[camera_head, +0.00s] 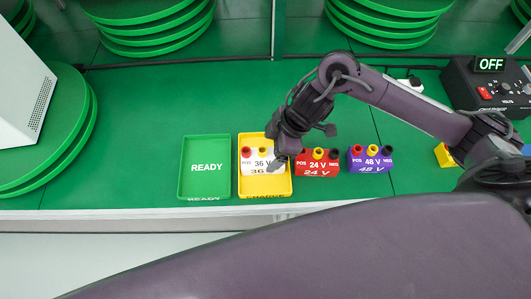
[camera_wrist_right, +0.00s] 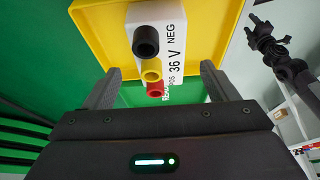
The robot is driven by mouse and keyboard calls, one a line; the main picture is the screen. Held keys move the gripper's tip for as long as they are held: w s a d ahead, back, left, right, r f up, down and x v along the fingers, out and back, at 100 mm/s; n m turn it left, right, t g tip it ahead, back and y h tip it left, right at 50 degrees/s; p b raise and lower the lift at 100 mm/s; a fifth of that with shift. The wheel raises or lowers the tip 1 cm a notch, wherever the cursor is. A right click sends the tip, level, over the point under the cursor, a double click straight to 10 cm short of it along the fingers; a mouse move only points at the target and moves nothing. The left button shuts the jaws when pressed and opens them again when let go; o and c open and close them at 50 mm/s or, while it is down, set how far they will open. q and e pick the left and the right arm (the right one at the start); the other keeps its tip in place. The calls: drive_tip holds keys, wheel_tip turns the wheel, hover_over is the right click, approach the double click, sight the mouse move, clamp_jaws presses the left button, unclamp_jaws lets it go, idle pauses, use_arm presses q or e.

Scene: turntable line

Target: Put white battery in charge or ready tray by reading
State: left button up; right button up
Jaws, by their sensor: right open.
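The white battery (camera_head: 257,161), marked 36 V, sits in the yellow charge tray (camera_head: 283,187). In the right wrist view the battery (camera_wrist_right: 169,40) shows black, yellow and red terminals, with the yellow tray (camera_wrist_right: 98,22) around it. The green ready tray (camera_head: 205,184) is empty, just left of the charge tray. My right gripper (camera_head: 275,163) is over the charge tray at the battery's right side, partly hiding it. In the wrist view its fingers (camera_wrist_right: 160,69) are apart, one on each side of the battery with gaps. My left gripper is not in view.
A red 24 V battery (camera_head: 317,168) and a purple 48 V battery (camera_head: 369,165) stand right of the charge tray. A black meter (camera_head: 487,90) reading OFF is at the right. Green turntable discs (camera_head: 70,130) are at the left. Green table is clear behind the trays.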

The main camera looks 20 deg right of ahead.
drive_tip(key=v, duration=0.6)
drive_tip(key=shift+s+d, duration=0.1)
idle(0.4)
